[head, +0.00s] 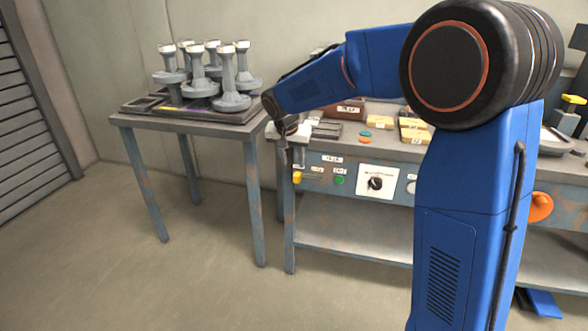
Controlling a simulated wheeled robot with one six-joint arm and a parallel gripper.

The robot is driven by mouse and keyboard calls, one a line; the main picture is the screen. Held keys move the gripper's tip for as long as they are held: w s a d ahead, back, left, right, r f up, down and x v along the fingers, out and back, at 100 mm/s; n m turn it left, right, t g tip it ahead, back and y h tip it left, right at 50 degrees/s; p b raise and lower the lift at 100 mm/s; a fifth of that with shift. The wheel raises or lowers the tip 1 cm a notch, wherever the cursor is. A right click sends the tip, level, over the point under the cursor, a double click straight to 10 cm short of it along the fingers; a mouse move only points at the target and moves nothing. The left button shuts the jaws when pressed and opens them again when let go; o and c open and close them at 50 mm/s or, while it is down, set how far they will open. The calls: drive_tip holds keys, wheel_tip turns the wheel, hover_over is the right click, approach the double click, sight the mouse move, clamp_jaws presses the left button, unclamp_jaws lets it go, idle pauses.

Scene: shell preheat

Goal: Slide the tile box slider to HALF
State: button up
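My gripper (287,146) is at the end of my blue arm, at the left front corner of the workbench, and hangs over its front edge. Its fingers are small and dark here, so I cannot tell whether they are open or shut. A yellow knob (297,177) sits low at the left end of the bench's front panel (325,172), just below and right of the gripper; it looks apart from it. It may be the tile box slider, but I cannot tell for sure. The small labels beside it are too small to read.
The panel also carries a green button (339,180) and a dark dial (375,183) on a white plate. A side table (190,122) at left holds several grey flanged pieces. Yellow-topped blocks (414,131) stand on the bench. Floor in front is clear.

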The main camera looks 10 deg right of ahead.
drive_tip(key=v, duration=0.9)
drive_tip(key=s+d+f+n+y, duration=0.1)
drive_tip(key=s+d, duration=0.4)
drive_tip(key=s, duration=0.5)
drive_tip(key=s+d+n, duration=0.1)
drive_tip(key=s+d, duration=0.4)
drive_tip(key=s, duration=0.5)
drive_tip(key=s+d+f+n+y, duration=0.15)
drive_tip(key=s+d, duration=0.35)
drive_tip(key=s, duration=0.6)
drive_tip(key=s+d+f+n, duration=0.1)
drive_tip(key=s+f, duration=0.4)
drive_tip(key=s, duration=0.4)
drive_tip(key=shift+s+d+t, duration=0.15)
drive_tip(key=shift+s+t, duration=0.15)
drive_tip(key=shift+s, duration=0.05)
